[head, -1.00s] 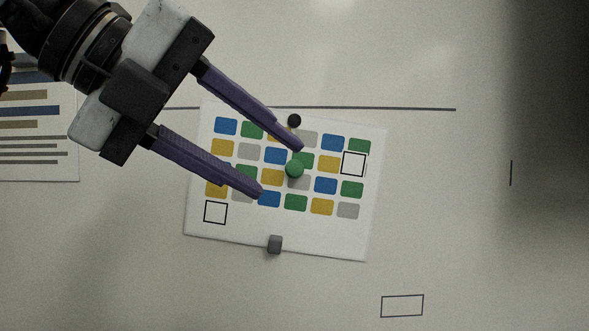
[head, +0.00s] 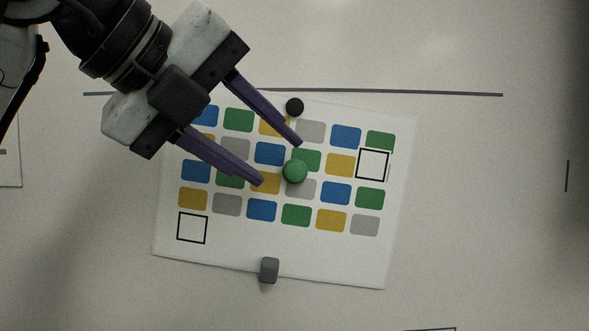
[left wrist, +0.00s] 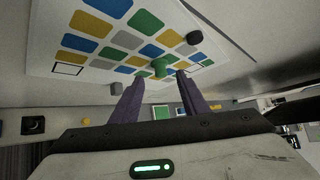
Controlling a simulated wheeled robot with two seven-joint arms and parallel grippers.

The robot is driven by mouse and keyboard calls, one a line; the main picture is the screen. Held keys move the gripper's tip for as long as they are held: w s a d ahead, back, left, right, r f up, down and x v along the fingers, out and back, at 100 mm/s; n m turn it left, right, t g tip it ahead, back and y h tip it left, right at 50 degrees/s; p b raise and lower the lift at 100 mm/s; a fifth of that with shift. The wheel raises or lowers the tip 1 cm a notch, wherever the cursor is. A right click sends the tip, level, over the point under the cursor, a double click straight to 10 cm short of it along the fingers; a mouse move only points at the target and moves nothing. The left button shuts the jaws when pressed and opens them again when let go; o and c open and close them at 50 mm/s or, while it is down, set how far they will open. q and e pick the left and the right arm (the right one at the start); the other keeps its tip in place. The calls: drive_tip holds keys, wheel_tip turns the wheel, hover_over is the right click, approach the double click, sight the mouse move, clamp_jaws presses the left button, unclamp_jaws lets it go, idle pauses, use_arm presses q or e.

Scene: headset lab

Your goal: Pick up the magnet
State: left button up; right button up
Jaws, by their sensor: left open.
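The sheet (head: 330,260) with rows of coloured blocks lies flat on the pale board. A round green magnet (head: 295,171) sits near its middle; it also shows in the left wrist view (left wrist: 159,68). A black round magnet (head: 294,107) is at the sheet's top edge and a grey magnet (head: 269,270) at its bottom edge. My left gripper (head: 281,163) is open, with its two purple fingers pointing toward the green magnet. In the left wrist view the green magnet appears between and beyond the fingertips. I cannot tell the exact gap. My right gripper is not in view.
The pale board (head: 480,200) is bare to the right of the sheet. A dark line (head: 450,93) runs across above it. Part of another sheet (head: 10,165) shows at the left edge. A small black-outlined square (head: 192,228) is at the sheet's lower left.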

sight(291, 168)
use_arm(q)
drive_tip(key=x, duration=0.3)
drive_tip(key=shift+w+d+f, duration=0.1)
drive_tip(key=shift+d+f, duration=0.05)
drive_tip(key=shift+d, duration=0.2)
drive_tip(key=shift+w+f, duration=0.15)
clamp_jaws()
drive_tip(key=shift+p, duration=0.3)
